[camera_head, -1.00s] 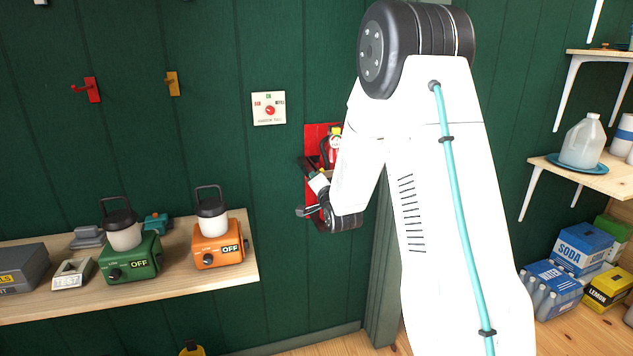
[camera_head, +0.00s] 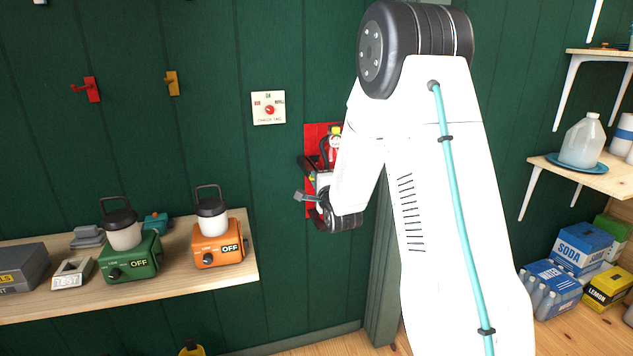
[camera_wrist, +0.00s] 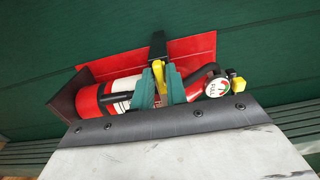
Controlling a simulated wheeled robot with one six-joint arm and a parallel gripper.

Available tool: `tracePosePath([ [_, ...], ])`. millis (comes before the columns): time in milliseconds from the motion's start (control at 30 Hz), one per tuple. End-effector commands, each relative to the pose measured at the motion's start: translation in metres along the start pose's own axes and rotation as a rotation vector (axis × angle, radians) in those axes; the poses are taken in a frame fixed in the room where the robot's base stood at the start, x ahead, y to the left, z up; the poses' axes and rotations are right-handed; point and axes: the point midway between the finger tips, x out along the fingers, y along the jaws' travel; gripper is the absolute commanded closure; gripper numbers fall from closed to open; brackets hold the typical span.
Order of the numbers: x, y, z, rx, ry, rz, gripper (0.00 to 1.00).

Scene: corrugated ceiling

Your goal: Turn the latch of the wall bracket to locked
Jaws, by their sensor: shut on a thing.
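The wall bracket has a red back plate (camera_wrist: 195,48), with a black strap (camera_wrist: 158,46) across it. A red fire extinguisher (camera_wrist: 88,103) with a white label and a round gauge sits in it. The yellow latch (camera_wrist: 159,76) is at the middle of the strap. My gripper (camera_wrist: 160,70) has its two teal fingers shut on the latch, one on each side. In the head view the red back plate (camera_head: 313,134) shows left of my arm, and my arm hides the latch and fingers.
A wooden shelf (camera_head: 190,285) at left holds a green device (camera_head: 130,262) and an orange device (camera_head: 218,254), both reading OFF. A white panel with a red knob (camera_head: 269,108) is on the wall left of the bracket. A wooden post (camera_head: 383,275) stands below right.

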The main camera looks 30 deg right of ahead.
Motion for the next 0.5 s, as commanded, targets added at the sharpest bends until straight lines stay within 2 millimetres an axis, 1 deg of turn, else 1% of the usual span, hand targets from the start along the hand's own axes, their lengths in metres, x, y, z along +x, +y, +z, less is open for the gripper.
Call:
tracePosePath([
  [400,-0.0004,0.0009,0.0001,0.007,0.000,0.002,1.00],
  [433,-0.0004,0.0009,0.0001,0.007,0.000,0.002,0.77],
  [467,-0.0004,0.0009,0.0001,0.007,0.000,0.002,0.69],
  [500,-0.0003,0.0008,0.0000,0.007,0.000,0.002,0.69],
])
